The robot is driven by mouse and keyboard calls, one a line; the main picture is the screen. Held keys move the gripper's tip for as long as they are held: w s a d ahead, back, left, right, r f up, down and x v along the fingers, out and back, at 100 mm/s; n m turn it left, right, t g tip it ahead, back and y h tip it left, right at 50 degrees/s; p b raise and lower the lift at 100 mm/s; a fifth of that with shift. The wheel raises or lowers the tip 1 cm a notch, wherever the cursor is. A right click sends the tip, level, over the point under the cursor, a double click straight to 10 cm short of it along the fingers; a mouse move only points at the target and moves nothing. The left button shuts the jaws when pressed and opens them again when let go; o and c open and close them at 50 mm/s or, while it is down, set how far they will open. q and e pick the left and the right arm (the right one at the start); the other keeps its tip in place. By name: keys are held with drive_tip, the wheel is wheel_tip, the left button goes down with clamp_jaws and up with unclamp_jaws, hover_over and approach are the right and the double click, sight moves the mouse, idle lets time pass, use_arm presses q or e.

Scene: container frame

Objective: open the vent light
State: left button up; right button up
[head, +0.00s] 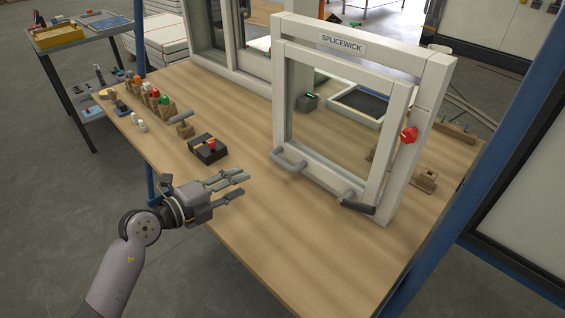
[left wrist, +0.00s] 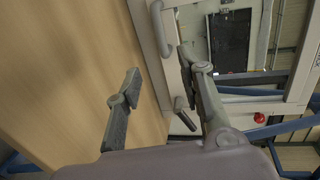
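The vent light is a white framed window labelled SPLICEWICK (head: 342,43), standing upright on the wooden bench; its sash (head: 285,100) looks closed in the frame. A grey bar handle (head: 288,161) sits at the sash's lower left. A dark-gripped lever (head: 357,206) sticks out at the lower right. A red knob (head: 408,135) is on the right frame post. My left gripper (head: 241,184) is open and empty above the bench, left of the window and apart from it. The left wrist view shows its spread fingers (left wrist: 160,95), with the bar handle (left wrist: 160,28) and lever (left wrist: 186,118) beyond. My right gripper is out of view.
A black box with a red button (head: 208,149) and a wooden block with a grey handle (head: 183,126) stand left on the bench (head: 290,250). Several small coloured-top pieces line its left edge. A larger white window stands behind. The front bench area is clear.

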sight(281, 164)
use_arm(q)
drive_tip(key=b+x, duration=0.1)
drive_tip(key=x, duration=1.5)
drive_tip(key=shift+w+d, duration=0.1)
drive_tip(key=shift+d, duration=0.05)
drive_tip(key=shift+c, duration=0.2)
clamp_jaws()
